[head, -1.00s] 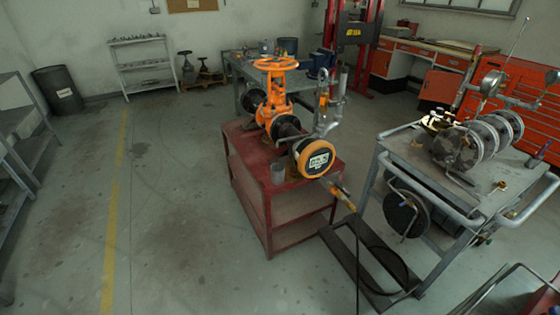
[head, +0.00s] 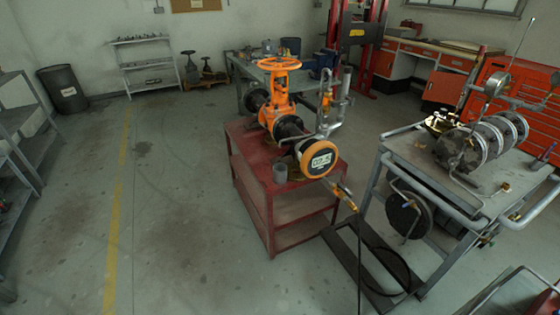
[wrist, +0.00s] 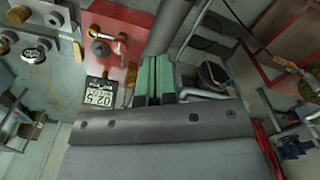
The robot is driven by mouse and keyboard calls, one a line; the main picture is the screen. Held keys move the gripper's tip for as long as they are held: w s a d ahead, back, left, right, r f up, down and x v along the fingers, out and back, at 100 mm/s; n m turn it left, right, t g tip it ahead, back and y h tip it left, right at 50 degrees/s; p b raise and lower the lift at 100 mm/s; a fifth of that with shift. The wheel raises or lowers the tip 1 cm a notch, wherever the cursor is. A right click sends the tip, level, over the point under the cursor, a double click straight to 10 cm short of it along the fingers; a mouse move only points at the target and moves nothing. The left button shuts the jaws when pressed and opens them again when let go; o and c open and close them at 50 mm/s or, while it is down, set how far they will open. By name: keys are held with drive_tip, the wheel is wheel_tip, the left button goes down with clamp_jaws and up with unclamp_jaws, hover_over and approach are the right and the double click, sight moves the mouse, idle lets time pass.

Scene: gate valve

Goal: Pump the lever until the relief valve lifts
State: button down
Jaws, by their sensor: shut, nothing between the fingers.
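In the head view, a thin upright rod (head: 518,38) rises above the grey cart (head: 400,158) at right; I cannot tell if it is the pump lever. The orange gate valve (head: 279,105) stands on a red stand (head: 250,165). A small orange fitting (head: 327,100) sits on the pipework beside it; I cannot tell if it is the relief valve. In the wrist view, my gripper (wrist: 155,75) has its green fingers together and empty. A dark grey bar (wrist: 172,25) lies just beyond the fingertips; contact is unclear. My gripper is not in the head view.
A black hose (head: 361,260) runs to the floor by a dark frame (head: 350,262). Floor left of the red stand is clear.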

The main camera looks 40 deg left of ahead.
wheel_tip(320, 180, down, 15)
drive_tip(key=b, duration=1)
drive_tip(key=shift+f+b, duration=0.15)
drive_tip(key=shift+b, duration=0.25)
wheel_tip(320, 180, up, 13)
drive_tip(key=p, duration=1.1)
drive_tip(key=shift+r+p, duration=0.2)
drive_tip(key=shift+p, duration=0.15)
drive_tip(key=shift+f, duration=0.1)
